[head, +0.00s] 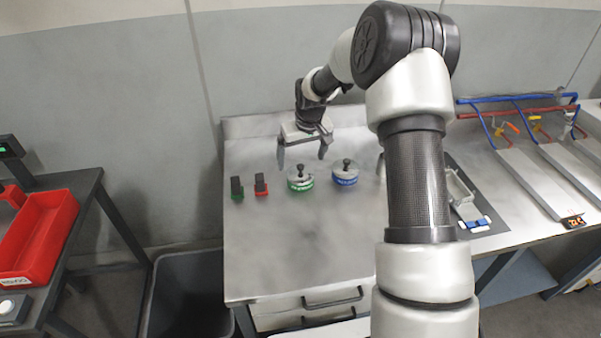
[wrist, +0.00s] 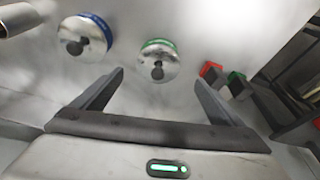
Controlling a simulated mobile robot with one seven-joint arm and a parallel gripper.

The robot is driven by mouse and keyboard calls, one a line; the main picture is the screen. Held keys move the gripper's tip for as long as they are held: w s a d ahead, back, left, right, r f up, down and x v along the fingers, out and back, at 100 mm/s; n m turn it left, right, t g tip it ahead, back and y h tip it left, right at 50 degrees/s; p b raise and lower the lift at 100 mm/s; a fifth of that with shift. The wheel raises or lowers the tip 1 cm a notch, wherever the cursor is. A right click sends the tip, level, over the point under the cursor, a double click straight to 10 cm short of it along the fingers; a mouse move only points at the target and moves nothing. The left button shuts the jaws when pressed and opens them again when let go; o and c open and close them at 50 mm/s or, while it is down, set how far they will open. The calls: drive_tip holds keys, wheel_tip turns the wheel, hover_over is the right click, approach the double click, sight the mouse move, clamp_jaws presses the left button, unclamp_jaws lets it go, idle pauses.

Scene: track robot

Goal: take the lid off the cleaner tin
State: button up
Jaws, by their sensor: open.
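Two short tins with silver lids and black knobs stand on the steel bench. One has a green band (head: 300,185) and one a blue band (head: 345,178); the band lettering is too small to read surely, so I cannot tell which is the cleaner tin. Both lids sit on their tins. My gripper (head: 301,163) is open and empty, above and behind the green-banded tin. In the wrist view the green-banded tin's lid (wrist: 160,52) shows ahead, between the fingertips (wrist: 159,75). The blue-banded tin's lid (wrist: 82,37) shows to the left.
Red (head: 261,186) and green (head: 236,188) blocks with dark tops stand left of the tins. A dark mat (head: 490,205) with a metal fixture lies at right. A red bin (head: 40,235) is on the left table. The bench front is clear.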

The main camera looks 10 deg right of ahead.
sight(302, 167)
drive_tip(key=shift+d+p+x, duration=0.1)
drive_tip(key=shift+p+x, duration=0.1)
drive_tip(key=shift+x, duration=1.15)
drive_tip(key=shift+d+p+x, duration=0.15)
drive_tip(key=shift+p+x, duration=0.05)
drive_tip(key=shift+x, duration=1.15)
drive_tip(key=c, duration=1.1)
